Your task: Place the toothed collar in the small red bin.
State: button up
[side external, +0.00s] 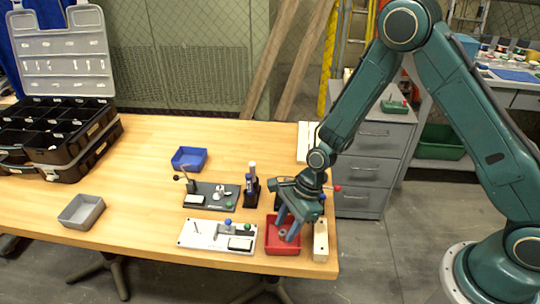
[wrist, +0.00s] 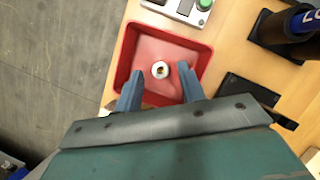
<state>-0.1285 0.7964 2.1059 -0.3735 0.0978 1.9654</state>
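The small red bin (side external: 270,247) stands at the table's front right corner, and its red floor and walls fill the upper middle of the wrist view (wrist: 196,50). The toothed collar (wrist: 160,69), a small pale metal ring with a dark centre, appears to lie on the bin's floor. Its teeth are too small to make out. My gripper (side external: 287,228) points down at the bin. In the wrist view its two blue-grey fingers (wrist: 160,75) are spread wide, one on each side of the collar, with clear gaps to it.
A white fixture plate (side external: 205,237) sits left of the bin, with a dark fixture plate (side external: 212,203) behind it. A black stand with posts (side external: 252,190) is near my gripper. Blue (side external: 189,159) and grey (side external: 82,211) bins and a black organiser case (side external: 60,135) stand farther left.

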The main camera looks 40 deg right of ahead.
jog(key=w+v, duration=0.1)
jog(key=v, duration=0.9)
jog(key=shift+s, duration=0.5)
jog(key=shift+d+r, duration=0.1)
jog(key=shift+r, duration=0.1)
jog(key=s+d+r+n+t+h, duration=0.1)
jog(key=s+d+r+n, duration=0.25)
jog(key=r+n, duration=0.35)
jog(key=s+d+r+n+t+h, duration=0.15)
jog(key=s+r+n, duration=0.25)
jog(key=r, duration=0.5)
jog(key=s+d+r+n+t+h, duration=0.1)
jog(key=s+d+r+n, duration=0.2)
jog(key=s, duration=0.3)
jog(key=s+d+r+n+t+h, duration=0.1)
jog(key=s+d+r+n, duration=0.1)
jog(key=s+r+n, duration=0.2)
jog(key=s+n, duration=0.2)
jog(key=s, duration=0.1)
jog(key=shift+d, duration=0.4)
